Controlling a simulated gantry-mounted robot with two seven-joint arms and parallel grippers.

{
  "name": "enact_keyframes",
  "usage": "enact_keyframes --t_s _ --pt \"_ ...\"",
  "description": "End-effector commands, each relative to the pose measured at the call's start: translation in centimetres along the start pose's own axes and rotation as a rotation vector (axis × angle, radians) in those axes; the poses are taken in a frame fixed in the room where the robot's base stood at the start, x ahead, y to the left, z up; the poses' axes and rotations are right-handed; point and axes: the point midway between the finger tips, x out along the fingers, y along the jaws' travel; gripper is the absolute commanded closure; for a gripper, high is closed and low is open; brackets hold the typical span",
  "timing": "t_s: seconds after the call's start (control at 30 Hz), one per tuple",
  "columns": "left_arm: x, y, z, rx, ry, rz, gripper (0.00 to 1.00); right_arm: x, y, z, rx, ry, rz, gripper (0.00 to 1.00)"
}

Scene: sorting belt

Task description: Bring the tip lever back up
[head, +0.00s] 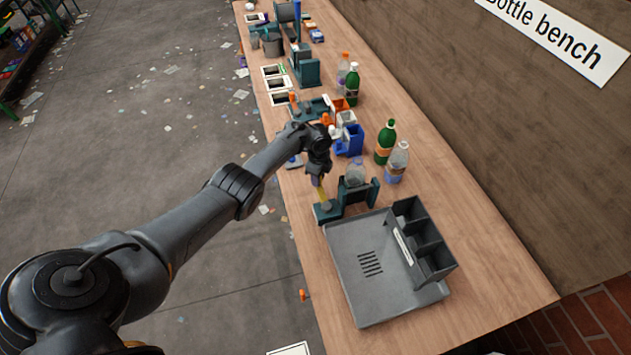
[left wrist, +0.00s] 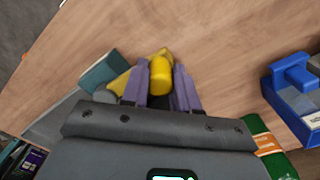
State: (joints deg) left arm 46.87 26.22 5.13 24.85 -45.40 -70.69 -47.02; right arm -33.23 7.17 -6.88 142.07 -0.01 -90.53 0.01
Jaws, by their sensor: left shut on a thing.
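The tip lever (head: 321,193) is yellow and rises from a small teal base (head: 326,212) at the bench's near side. Beside it a teal cradle (head: 358,194) holds a clear bottle (head: 355,172). My left gripper (head: 318,178) reaches in from the left and is shut on the top of the lever. In the left wrist view my left gripper's purple fingers (left wrist: 160,88) stand on both sides of the lever's yellow end (left wrist: 161,73). The lever's lower part is partly hidden there. My right gripper is in neither view.
A grey tray (head: 350,285) with dark compartments (head: 424,240) lies just in front of the cradle. A blue holder (head: 350,140), a green bottle (head: 385,142) and a clear bottle (head: 397,162) stand behind. The bench's front right is bare wood.

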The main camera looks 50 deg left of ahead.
Motion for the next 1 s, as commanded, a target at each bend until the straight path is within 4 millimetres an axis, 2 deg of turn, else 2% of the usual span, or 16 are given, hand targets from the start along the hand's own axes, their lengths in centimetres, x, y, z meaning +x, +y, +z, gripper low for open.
enact_keyframes --t_s 0.53,0.57,0.7,1.0 --pt "0.14 -0.11 -0.25 0.027 0.001 0.001 1.00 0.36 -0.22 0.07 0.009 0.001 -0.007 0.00" --pt "0.14 -0.12 -0.25 0.027 0.001 0.001 0.68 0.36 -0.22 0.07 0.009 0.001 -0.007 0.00" --pt "0.10 -0.13 -0.24 0.026 0.000 0.001 0.46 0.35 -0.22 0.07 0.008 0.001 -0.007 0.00" --pt "-0.07 -0.17 -0.20 0.026 0.000 0.000 0.45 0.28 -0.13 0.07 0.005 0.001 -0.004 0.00"
